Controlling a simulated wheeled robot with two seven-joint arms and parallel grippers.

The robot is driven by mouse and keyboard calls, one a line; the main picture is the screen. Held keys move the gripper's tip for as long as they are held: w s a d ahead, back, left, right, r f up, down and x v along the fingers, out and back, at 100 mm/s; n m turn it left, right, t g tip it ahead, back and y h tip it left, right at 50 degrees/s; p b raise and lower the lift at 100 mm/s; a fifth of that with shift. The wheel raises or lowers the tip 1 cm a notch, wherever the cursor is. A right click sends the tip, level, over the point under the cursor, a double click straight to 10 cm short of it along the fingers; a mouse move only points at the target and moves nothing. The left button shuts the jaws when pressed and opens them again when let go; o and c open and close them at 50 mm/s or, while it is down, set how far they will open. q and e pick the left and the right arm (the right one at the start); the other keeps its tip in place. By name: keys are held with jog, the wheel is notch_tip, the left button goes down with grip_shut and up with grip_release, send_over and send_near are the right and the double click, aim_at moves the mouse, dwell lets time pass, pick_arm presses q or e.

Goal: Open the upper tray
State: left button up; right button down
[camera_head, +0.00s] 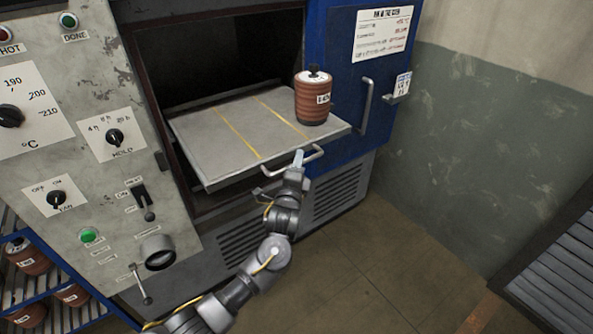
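The upper tray (210,145) is a grey metal plate with two yellow lines, sticking out of the dark oven opening. A reddish-brown stack of discs (313,100) with a white label and dark top knob stands on its right part. The tray's bar handle (315,153) is on its front edge. My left gripper (298,160) is at the handle and its fingers overlap the bar; it appears shut on it, though the fingers are small here. My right gripper is not in view.
The blue oven door (345,75) stands open at the right, with a vertical handle (366,105). A control panel (75,120) with knobs is at the left. Several disc stacks sit on a blue rack (50,290) at lower left. Floor (390,260) at the right is clear.

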pick_arm(q)
jog(key=b+v, duration=0.2)
jog(key=v, duration=0.8)
jog(key=shift+s, duration=0.35)
